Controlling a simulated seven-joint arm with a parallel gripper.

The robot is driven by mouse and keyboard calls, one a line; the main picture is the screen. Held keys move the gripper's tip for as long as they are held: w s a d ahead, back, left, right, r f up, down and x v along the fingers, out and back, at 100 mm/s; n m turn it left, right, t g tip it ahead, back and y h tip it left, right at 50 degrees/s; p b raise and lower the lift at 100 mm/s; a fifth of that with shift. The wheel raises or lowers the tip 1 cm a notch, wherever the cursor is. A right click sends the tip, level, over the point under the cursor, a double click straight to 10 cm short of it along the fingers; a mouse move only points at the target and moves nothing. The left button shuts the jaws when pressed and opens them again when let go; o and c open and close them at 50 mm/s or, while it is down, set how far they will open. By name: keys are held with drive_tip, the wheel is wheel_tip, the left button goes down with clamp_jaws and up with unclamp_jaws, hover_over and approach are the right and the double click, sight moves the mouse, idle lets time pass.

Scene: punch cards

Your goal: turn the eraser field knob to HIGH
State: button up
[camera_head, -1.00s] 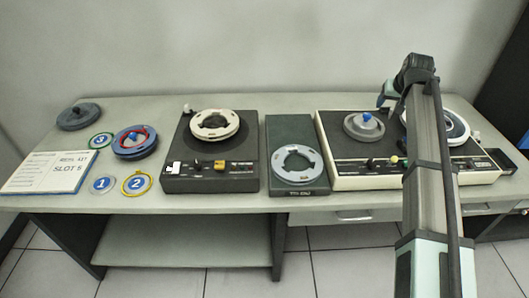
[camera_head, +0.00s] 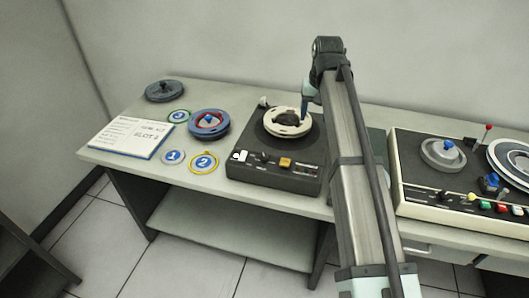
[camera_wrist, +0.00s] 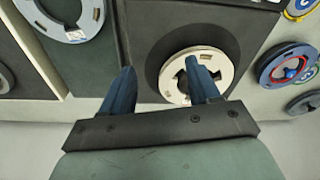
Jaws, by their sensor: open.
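A black tabletop unit (camera_head: 250,141) stands mid-table, with a white reel (camera_head: 292,130) on top. Its front panel carries a small white switch (camera_head: 240,155), a dark knob (camera_head: 262,157) and an orange button (camera_head: 285,162). The panel lettering is too small to read, so I cannot tell which control is the field knob or its setting. My gripper (camera_head: 306,108) is over the reel side of this unit. In the wrist view my gripper (camera_wrist: 161,80) is open and empty, its right finger overlapping the white reel (camera_wrist: 172,83). The front panel is not visible there.
A cream-coloured machine (camera_head: 410,185) with a red-tipped lever (camera_head: 486,133) stands at right. My arm hides most of the dark box between the units. At left are a blue reel (camera_head: 222,131), numbered discs (camera_head: 173,157) and a white card (camera_head: 130,137).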

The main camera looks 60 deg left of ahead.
drive_tip(key=r+n+h, duration=0.1)
drive_tip(key=n, duration=0.1)
hover_over(264, 156)
wheel_tip(264, 156, down, 14)
drive_tip(key=shift+a+r, duration=0.1)
drive_tip(key=shift+r, duration=0.05)
drive_tip(key=c, duration=1)
